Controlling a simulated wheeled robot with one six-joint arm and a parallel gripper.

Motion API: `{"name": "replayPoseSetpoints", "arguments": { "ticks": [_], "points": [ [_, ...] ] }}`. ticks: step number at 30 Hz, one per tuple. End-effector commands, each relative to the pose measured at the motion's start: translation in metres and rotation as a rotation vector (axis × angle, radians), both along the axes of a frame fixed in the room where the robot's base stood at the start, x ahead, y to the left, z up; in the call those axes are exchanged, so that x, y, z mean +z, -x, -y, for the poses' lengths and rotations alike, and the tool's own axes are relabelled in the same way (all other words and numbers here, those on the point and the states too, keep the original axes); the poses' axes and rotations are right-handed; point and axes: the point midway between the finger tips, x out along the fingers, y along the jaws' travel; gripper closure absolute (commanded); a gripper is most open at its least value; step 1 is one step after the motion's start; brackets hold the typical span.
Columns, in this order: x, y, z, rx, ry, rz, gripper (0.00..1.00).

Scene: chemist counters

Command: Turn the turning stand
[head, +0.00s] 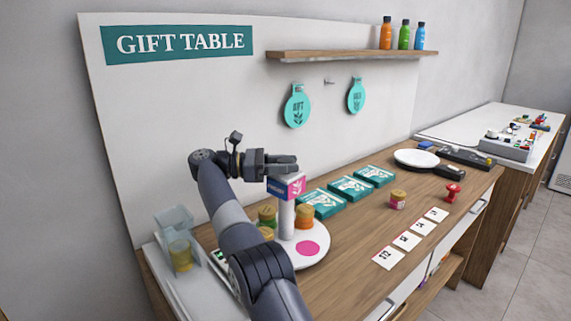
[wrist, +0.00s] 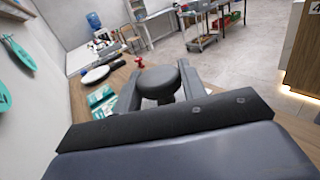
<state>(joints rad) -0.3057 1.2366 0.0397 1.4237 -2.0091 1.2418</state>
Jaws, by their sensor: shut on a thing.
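The turning stand (head: 315,252) is a white round plate on the counter, with a white post and a pink dot on the plate's front right. A pink and blue block (head: 290,187) sits at the top of the post. My gripper (head: 284,164) is at the top of the stand, just above the block. In the wrist view my gripper's fingers lie on either side of a dark round knob (wrist: 158,82) and are shut on it. My arm hides the plate's left part.
Teal boxes (head: 351,187) lie right of the stand. A jar (head: 397,199), white cards (head: 410,240), a red stamp (head: 453,192) and a white dish (head: 416,158) are farther right. A clear holder (head: 176,238) stands left.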

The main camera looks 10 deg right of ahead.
Motion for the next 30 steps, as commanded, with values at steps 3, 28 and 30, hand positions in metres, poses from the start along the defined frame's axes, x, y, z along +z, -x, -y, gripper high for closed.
{"name": "replayPoseSetpoints", "arguments": {
  "ticks": [3, 28, 30],
  "points": [
    [0.0032, 0.0001, 0.0017, 0.001, 0.002, 0.007, 1.00],
    [0.0040, 0.0002, 0.0005, -0.001, -0.001, 0.001, 0.40],
    [0.0079, 0.0002, 0.0004, -0.001, -0.002, 0.001, 0.40]
  ]
}}
